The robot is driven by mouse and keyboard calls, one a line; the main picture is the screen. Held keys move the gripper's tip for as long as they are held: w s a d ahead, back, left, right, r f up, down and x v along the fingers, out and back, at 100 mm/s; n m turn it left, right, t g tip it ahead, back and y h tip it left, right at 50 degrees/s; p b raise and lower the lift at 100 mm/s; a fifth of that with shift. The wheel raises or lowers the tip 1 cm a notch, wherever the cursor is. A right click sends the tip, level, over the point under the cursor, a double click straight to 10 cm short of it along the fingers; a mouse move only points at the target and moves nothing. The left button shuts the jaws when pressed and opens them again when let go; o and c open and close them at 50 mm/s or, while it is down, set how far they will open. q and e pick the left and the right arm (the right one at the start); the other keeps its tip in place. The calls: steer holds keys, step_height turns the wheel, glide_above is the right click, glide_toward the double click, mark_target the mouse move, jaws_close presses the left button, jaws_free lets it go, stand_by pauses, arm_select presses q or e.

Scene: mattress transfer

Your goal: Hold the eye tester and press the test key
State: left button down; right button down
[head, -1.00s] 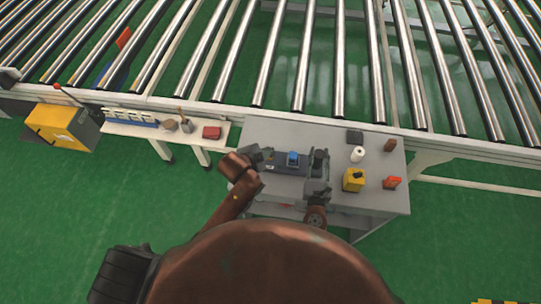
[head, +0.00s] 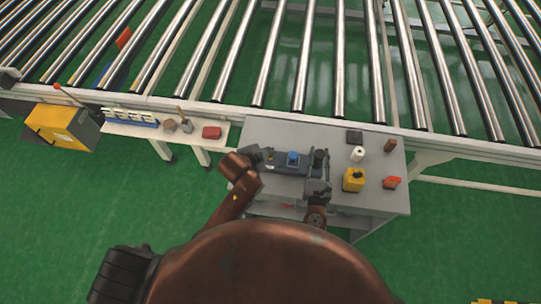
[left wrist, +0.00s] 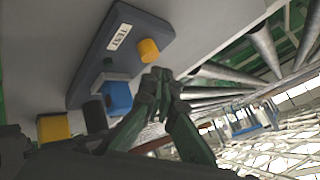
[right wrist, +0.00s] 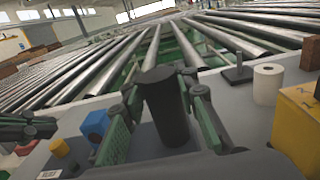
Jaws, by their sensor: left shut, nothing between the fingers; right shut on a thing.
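The eye tester is a dark grey base (left wrist: 92,48) with a white TEST label, a blue block (head: 293,157) and an upright black cylinder (right wrist: 166,108); it lies on the grey table. Its yellow test key (left wrist: 149,50) shows in the left wrist view and also in the right wrist view (right wrist: 59,147). My left gripper (head: 268,155) is shut and empty at the tester's left end; in the left wrist view its fingertips (left wrist: 160,76) are close to the key, contact unclear. My right gripper (head: 319,168) is shut on the black cylinder, one finger on each side.
On the table's right side stand a white roll (head: 357,154), a yellow box (head: 353,180), a red item (head: 391,183), a brown block (head: 389,145) and a black plate (head: 354,137). A roller conveyor (head: 300,70) runs behind. A side bench (head: 155,130) holds small items.

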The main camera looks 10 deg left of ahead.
steer(key=shift+r, duration=0.1)
stand_by(0.3)
arm_select(q)
steer(key=shift+f, duration=0.4)
steer(key=shift+f, duration=0.95)
stand_by(0.9)
steer(key=shift+r, duration=1.35)
steer(key=shift+r, duration=2.55)
